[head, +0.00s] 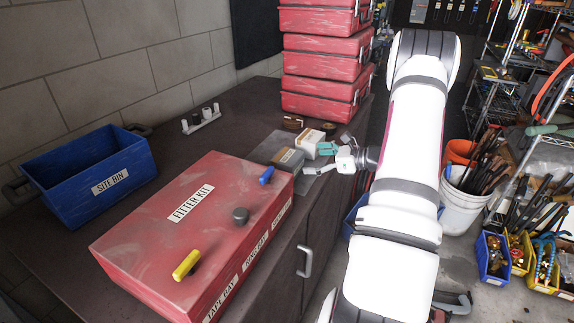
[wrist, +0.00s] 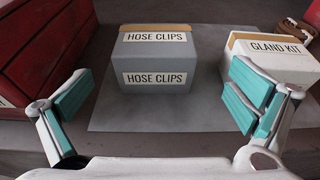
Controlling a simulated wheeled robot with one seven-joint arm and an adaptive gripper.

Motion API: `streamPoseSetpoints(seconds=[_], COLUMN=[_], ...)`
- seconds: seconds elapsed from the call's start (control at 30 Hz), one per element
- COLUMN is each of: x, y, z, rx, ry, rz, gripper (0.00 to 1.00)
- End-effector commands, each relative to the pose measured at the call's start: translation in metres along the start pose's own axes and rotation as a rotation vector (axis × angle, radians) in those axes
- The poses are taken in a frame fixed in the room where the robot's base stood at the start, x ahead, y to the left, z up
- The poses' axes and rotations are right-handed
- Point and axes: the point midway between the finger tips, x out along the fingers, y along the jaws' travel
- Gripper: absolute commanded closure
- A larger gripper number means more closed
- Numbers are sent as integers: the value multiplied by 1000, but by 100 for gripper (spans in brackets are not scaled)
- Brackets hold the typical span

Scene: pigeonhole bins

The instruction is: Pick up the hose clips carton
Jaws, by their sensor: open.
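The hose clips carton (wrist: 155,62) is a grey box with a tan edge on top and two white HOSE CLIPS labels. It stands on a grey mat (wrist: 150,118) in the wrist view. In the head view the carton (head: 289,160) sits just beyond the red case, beside a white carton. My gripper (wrist: 155,100) is open, with one teal-padded finger to the left and one to the right of the carton's near side, apart from it. In the head view my gripper (head: 322,160) is at the mat's right side, close to both cartons.
The white gland kit carton (wrist: 275,60) stands right of the hose clips carton, close behind my right finger. The red FITTER KIT case (head: 195,235) is at the left. A blue SITE BIN (head: 90,168) and stacked red cases (head: 322,60) are also on the bench.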

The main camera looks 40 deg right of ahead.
Motion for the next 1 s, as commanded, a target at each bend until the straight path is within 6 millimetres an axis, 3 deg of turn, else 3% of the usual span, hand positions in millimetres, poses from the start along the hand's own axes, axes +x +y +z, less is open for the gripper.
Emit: streamPoseSetpoints(seconds=[0.2,0.47,0.8,1.0], x=[34,48,91,94], y=[1,2,7,6], z=[0,0,-1,-1], rx=[-1,-2,-3,-4], ry=[1,1,2,3], rz=[1,2,2,1], gripper=[0,0,0,0])
